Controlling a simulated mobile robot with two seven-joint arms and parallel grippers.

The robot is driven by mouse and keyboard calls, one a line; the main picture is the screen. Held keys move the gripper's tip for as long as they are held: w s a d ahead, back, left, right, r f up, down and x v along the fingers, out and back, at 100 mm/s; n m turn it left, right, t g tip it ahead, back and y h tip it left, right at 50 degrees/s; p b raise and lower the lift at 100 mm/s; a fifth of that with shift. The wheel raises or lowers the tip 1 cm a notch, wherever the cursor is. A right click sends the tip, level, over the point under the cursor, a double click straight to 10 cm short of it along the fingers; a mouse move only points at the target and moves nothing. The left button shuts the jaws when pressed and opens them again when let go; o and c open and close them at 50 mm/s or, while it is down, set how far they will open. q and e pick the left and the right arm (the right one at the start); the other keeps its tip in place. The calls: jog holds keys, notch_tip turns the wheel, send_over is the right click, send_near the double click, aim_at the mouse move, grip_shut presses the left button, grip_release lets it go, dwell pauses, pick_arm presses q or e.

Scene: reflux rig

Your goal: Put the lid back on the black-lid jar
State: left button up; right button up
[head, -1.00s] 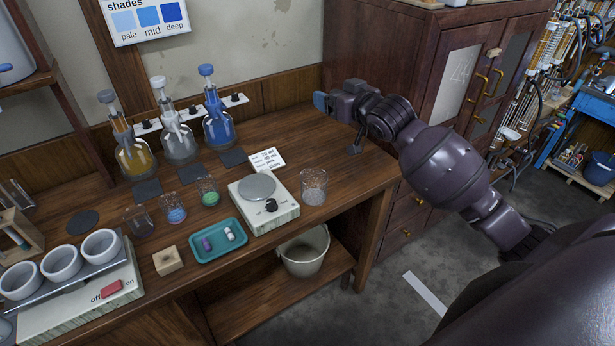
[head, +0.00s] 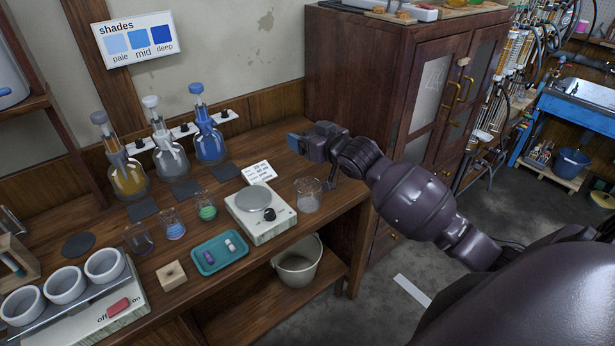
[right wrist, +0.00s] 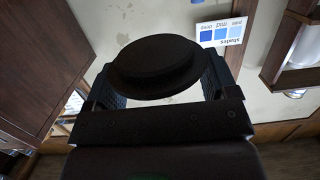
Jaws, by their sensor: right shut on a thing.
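My right gripper (head: 308,143) is above the right end of the bench, behind and above an open glass vessel (head: 308,195) with grainy grey contents. In the right wrist view it is shut on a round black lid (right wrist: 155,65), which sits between its two fingers. In the head view the lid is hidden; only a blue fingertip shows. No jar is labelled as the black-lid jar, and I cannot tell whether the open vessel is it. My left gripper is not in view.
A scale (head: 262,222) stands left of the vessel, with a card (head: 259,171) behind it. A teal tray (head: 220,262), small beakers and three stoppered flasks are farther left. A tall cabinet (head: 345,75) stands behind the bench's right end. A bucket (head: 298,262) is below.

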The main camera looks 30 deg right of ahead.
notch_tip(320, 180, down, 12)
jog(key=shift+b, duration=0.3)
jog(key=shift+f, duration=0.7)
jog(key=o, duration=0.9)
jog(key=s+d+r, duration=0.1)
jog(key=s+r, duration=0.2)
jog(key=s, duration=0.9)
jog(key=s+a+f+g+h, duration=0.1)
jog(key=s+a+f+g, duration=0.1)
jog(key=s+a+f, duration=0.3)
jog(key=s+a+f+g, duration=0.2)
jog(key=s+a+f, duration=0.4)
jog(key=s+f, duration=0.5)
jog(key=shift+s+a+f+h, duration=0.25)
jog(key=shift+s+f+h, duration=0.15)
jog(key=shift+s, duration=0.25)
